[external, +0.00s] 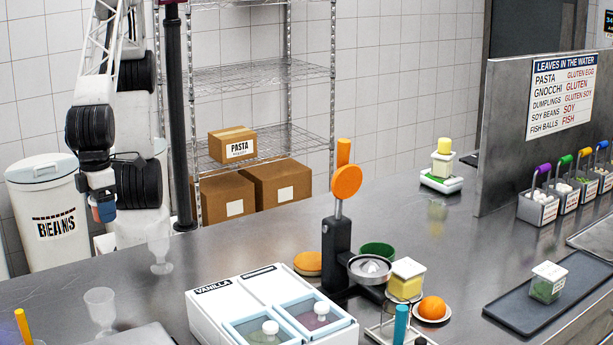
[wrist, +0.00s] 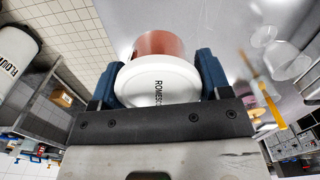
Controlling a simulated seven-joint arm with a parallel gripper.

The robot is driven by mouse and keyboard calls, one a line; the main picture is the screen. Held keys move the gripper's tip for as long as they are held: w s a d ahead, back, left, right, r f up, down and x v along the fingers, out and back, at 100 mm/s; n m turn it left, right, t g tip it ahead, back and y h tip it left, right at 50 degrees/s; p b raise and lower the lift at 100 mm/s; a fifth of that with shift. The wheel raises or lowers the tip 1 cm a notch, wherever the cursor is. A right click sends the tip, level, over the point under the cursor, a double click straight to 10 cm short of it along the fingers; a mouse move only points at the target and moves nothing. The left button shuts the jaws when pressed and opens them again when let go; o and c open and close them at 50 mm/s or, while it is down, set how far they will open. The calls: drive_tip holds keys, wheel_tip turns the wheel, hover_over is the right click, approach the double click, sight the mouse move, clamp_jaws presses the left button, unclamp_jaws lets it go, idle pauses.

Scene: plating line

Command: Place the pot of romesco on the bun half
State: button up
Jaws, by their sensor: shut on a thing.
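My gripper (external: 103,205) hangs at the left in the external view, in the air near the counter's left edge. In the wrist view the two dark blue fingers of my gripper (wrist: 158,82) are shut on the pot of romesco (wrist: 150,86). In the external view the pot is small and partly hidden by the fingers. A round orange-brown disc (external: 308,263) lies on the counter left of the juicer; it may be the bun half, but I cannot tell for certain.
Clear glasses (external: 160,252) stand on the counter's left part. A white box lettered "VANILLA" (external: 252,297) stands at the front middle. A tall juicer (external: 338,250) with an orange top rises behind it. Bare steel counter (external: 225,252) lies left of the disc.

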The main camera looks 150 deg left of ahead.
drive_tip(key=w+a+n, duration=0.1)
drive_tip(key=w+a, duration=0.1)
drive_tip(key=a, duration=1.6)
drive_tip(key=w+a, duration=0.3)
drive_tip(key=a, duration=1.6)
wheel_tip(320, 180, down, 7)
drive_tip(key=shift+d, duration=0.1)
hover_over(311, 258)
drive_tip(key=shift+f, duration=0.8)
drive_tip(key=shift+s, duration=0.1)
drive_tip(key=shift+f, duration=1.75)
drive_tip(key=shift+f, duration=0.1)
